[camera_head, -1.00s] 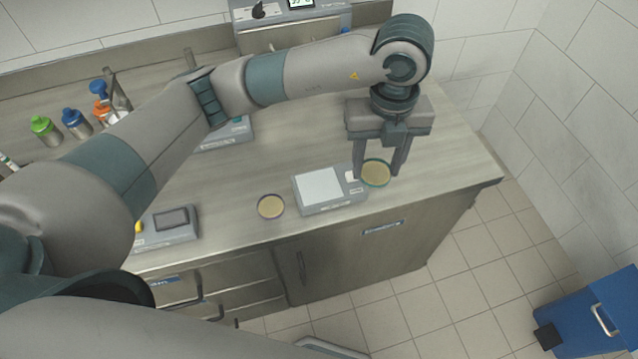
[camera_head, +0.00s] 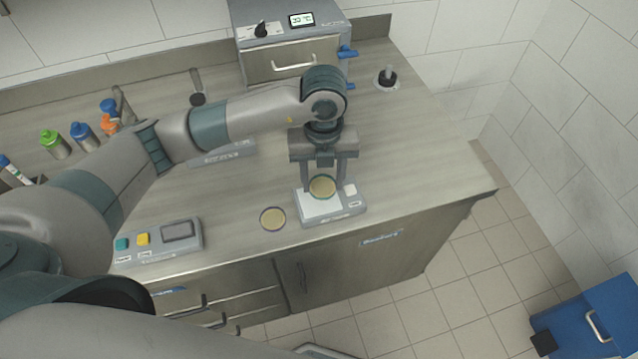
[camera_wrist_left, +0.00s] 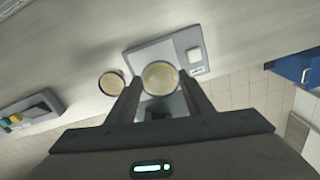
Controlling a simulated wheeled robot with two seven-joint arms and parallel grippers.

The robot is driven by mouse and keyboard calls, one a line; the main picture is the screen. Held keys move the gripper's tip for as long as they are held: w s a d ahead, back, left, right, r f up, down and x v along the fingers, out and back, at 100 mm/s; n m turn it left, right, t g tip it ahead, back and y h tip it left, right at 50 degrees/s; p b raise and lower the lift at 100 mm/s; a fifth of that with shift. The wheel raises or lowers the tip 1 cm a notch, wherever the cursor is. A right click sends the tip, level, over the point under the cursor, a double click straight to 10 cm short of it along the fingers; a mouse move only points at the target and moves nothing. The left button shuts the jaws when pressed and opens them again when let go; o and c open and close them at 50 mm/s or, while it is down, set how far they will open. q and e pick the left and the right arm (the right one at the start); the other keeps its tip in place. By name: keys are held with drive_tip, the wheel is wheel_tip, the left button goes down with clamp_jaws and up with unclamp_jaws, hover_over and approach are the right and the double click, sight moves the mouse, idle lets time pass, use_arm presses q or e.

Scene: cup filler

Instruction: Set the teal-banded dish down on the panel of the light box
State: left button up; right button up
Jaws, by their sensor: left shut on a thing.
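The teal-banded dish (camera_head: 322,187), round with a tan fill, is between the fingers of my left gripper (camera_head: 323,184), which is shut on it. It also shows in the left wrist view (camera_wrist_left: 160,77), between the fingertips. The dish is over the white panel of the light box (camera_head: 334,218), a grey box at the counter's front edge. I cannot tell whether the dish touches the panel. The light box also shows in the wrist view (camera_wrist_left: 196,54). My right gripper is not in view.
A second dish (camera_head: 273,218) with a dark rim lies on the counter just left of the light box. A grey device (camera_head: 160,243) with teal and yellow buttons stands further left. An oven-like unit (camera_head: 290,45) and several bottles stand behind. The counter right of the light box is clear.

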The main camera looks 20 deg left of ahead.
sight(319, 183)
use_arm(q)
drive_tip(key=shift+w+a+f, duration=0.1)
drive_tip(key=shift+a+f, duration=0.15)
drive_tip(key=shift+a, duration=0.15)
drive_tip(key=shift+f, duration=0.1)
drive_tip(key=shift+f+p, duration=0.25)
drive_tip(key=shift+p, duration=0.1)
wheel_tip(319, 183, down, 3)
drive_tip(key=shift+r+p, duration=0.1)
drive_tip(key=shift+p, duration=0.6)
drive_tip(key=shift+f, duration=0.2)
drive_tip(key=shift+f, duration=0.1)
